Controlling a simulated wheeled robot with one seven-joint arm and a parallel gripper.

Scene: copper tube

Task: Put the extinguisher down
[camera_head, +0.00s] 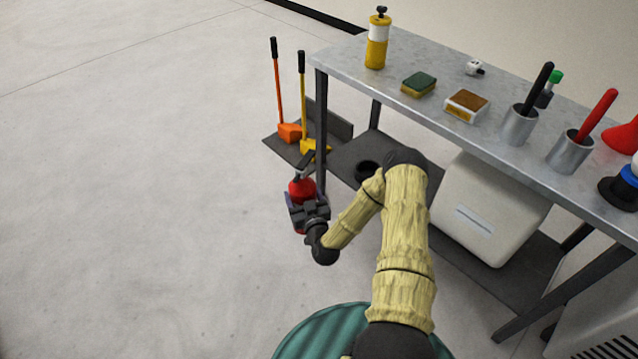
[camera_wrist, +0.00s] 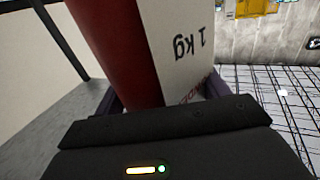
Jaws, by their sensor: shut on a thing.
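The red extinguisher (camera_head: 301,187) with a dark top is at the near left corner of the metal table, beside its front leg. My gripper (camera_head: 309,211) is shut on it. In the wrist view the extinguisher (camera_wrist: 108,50) fills the upper middle, its white label reading "1 kg" upside down. The fingers of my gripper (camera_wrist: 160,95) show on both sides of it. The extinguisher's base is mostly hidden by my gripper in the head view, so I cannot tell whether it touches the floor.
The metal table (camera_head: 345,62) holds bottles, sponges and metal cups. Its dark lower shelf (camera_head: 350,152) carries a white box (camera_head: 485,215) and a black ring (camera_head: 367,172). The floor at left is clear.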

